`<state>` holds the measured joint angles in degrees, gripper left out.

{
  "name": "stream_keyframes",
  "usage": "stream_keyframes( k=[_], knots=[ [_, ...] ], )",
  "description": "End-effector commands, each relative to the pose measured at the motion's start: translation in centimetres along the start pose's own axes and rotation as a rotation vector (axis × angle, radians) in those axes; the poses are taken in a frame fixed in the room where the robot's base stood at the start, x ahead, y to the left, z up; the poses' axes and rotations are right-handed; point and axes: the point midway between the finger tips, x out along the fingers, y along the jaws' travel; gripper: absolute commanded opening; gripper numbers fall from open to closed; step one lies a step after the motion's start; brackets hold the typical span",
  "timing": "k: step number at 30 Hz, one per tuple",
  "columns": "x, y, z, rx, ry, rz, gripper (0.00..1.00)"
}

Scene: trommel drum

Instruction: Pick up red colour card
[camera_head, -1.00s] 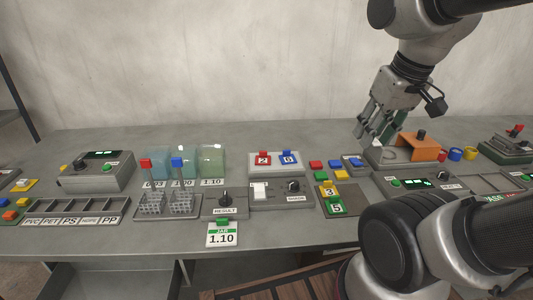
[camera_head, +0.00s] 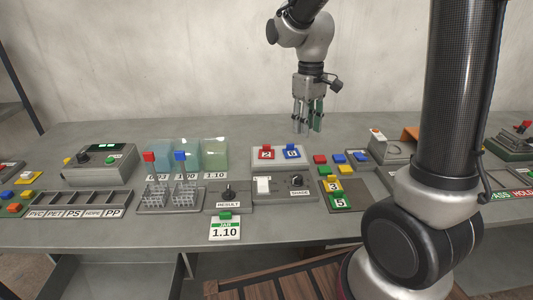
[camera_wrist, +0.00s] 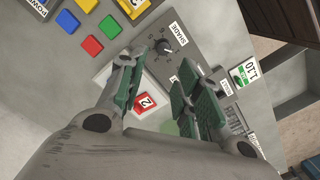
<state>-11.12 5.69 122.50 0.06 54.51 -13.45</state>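A red card marked 2 (camera_head: 266,153) stands beside a blue card (camera_head: 291,152) on a pale panel (camera_head: 270,167) at mid-table. In the wrist view the red card (camera_wrist: 144,104) shows between my fingers. A small plain red block (camera_head: 320,159) lies to the right of the panel and also shows in the wrist view (camera_wrist: 92,46). Which red piece is the task's card, I cannot tell. My gripper (camera_head: 307,131) points down, open and empty, above and behind the panel; in the wrist view its green-padded fingers (camera_wrist: 160,72) are apart. The blue card is hidden there.
A knob labelled SHADE (camera_head: 297,181) sits in front of the panel. Small blue, yellow and green blocks lie to its right around a number holder (camera_head: 350,196). An orange-topped device (camera_head: 410,134) is at right.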

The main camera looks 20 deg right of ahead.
Motion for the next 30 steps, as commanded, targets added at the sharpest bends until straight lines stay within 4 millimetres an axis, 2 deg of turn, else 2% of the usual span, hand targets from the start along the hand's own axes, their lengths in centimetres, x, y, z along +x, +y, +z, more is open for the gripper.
stream_keyframes(
  k=[1,6,9,11,13,17,26,30],
  knots=[
    [1.6,0.0,-2.7,-0.065,-0.023,-0.005,0.34],
    [6.1,0.0,-11.6,-0.359,-0.037,-0.011,0.34],
    [7.5,0.2,-16.4,-0.575,-0.008,0.001,0.34],
    [7.3,0.4,-18.1,-0.68,0.015,0.013,0.34],
    [6.9,0.5,-18.9,-0.768,0.031,0.024,0.34],
    [7.1,0.6,-19.2,-0.843,0.037,0.03,0.34],
    [10.8,0.8,-19.1,-0.848,0.036,0.029,0.34],
    [13.1,0.9,-18.9,-0.847,0.036,0.029,0.34]
  ],
)
